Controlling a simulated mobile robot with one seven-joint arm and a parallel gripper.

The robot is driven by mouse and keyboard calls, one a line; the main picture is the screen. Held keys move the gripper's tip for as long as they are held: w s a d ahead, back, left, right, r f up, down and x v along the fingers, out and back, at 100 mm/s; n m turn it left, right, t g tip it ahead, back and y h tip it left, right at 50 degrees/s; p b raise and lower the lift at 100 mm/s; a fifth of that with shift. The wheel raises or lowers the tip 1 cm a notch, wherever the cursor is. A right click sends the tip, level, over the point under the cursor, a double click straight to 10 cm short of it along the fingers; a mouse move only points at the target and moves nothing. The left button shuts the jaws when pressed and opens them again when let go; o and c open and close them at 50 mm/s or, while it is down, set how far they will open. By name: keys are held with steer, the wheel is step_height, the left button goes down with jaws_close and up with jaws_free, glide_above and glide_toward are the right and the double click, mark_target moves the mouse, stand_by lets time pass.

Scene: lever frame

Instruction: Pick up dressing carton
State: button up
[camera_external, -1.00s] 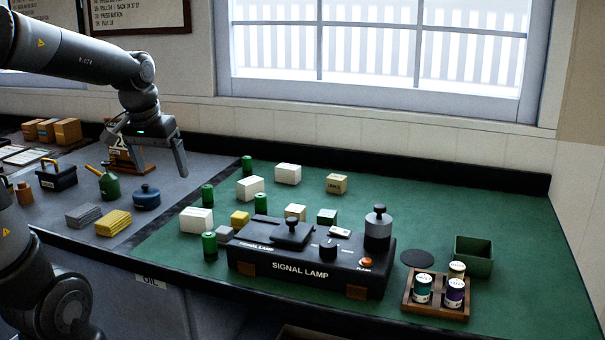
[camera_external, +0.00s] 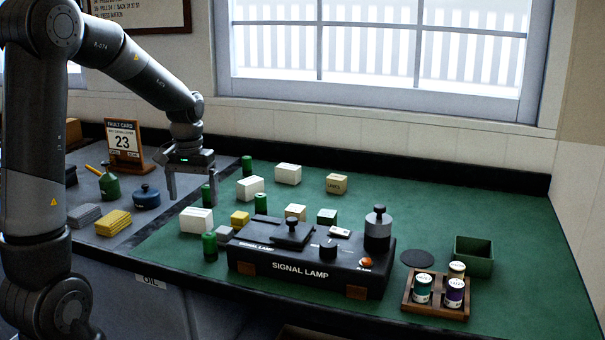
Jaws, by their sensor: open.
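Several pale box-shaped cartons stand on the green mat: a white carton (camera_external: 196,221) at the left, a white carton (camera_external: 250,188) behind it, a white carton (camera_external: 288,174) at the back, and a smaller cream box (camera_external: 295,212) behind the signal lamp. No label on them is readable, so I cannot tell which is the dressing carton. My gripper (camera_external: 192,200) is open and empty, pointing down near the mat's left edge.
The black signal lamp box (camera_external: 300,268) fills the front middle. Green cylinders (camera_external: 210,247) stand among the cartons. A wooden tray (camera_external: 407,298) of small jars and a green bin (camera_external: 473,270) are at right. The mat's back right is clear.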

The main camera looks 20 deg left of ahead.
mark_target(195, 212)
step_height(195, 212, down, 6)
steer(key=shift+r, duration=0.1)
stand_by(0.4)
steer(key=c, duration=1.1)
